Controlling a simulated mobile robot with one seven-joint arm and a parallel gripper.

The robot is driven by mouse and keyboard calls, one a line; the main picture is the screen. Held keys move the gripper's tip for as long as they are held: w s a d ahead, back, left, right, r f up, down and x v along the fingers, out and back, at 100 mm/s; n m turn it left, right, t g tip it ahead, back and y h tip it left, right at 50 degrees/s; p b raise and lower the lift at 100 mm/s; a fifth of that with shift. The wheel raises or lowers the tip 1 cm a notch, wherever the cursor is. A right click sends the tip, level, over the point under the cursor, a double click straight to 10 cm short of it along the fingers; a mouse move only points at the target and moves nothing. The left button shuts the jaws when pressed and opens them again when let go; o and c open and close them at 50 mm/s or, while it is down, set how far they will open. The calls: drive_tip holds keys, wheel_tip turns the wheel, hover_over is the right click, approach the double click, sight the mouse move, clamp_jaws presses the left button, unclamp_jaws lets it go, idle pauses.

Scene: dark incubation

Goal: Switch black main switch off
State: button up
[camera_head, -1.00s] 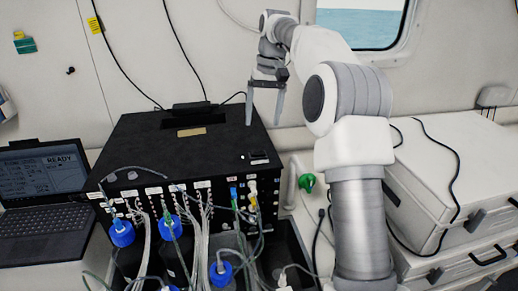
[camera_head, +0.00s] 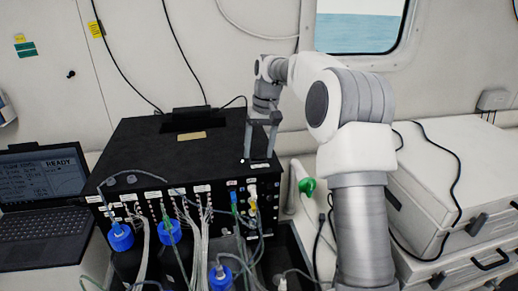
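The black box (camera_head: 150,140) stands on the bench, its top facing up. The small black main switch sits near the right front corner of that top, just behind a white label (camera_head: 260,166). My gripper (camera_head: 258,157) points down over this corner, with its two grey fingers apart and nothing seen held between them. The fingertips are at the switch, one on its left and one on its right. The switch is dark against the box and partly hidden, so its position and any finger contact cannot be told.
Cables and tubes run from the box's front to blue-capped bottles (camera_head: 121,235). An open laptop (camera_head: 42,195) stands at the left. A green knob (camera_head: 307,185) is right of the box, and pale cases (camera_head: 450,190) are stacked at the right.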

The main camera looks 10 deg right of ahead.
clamp_jaws()
drive_tip(key=shift+a+r+h+p, duration=0.1)
drive_tip(key=shift+a+h+p, duration=0.15)
drive_tip(key=shift+h+p, duration=0.35)
drive_tip(key=shift+a+h, duration=0.15)
drive_tip(key=shift+h, duration=0.75)
drive_tip(key=shift+o, duration=1.6)
unclamp_jaws()
wheel_tip(320, 180, up, 17)
drive_tip(key=a+p, duration=0.2)
drive_tip(key=shift+a+p, duration=0.15)
drive_tip(key=shift+p, duration=0.25)
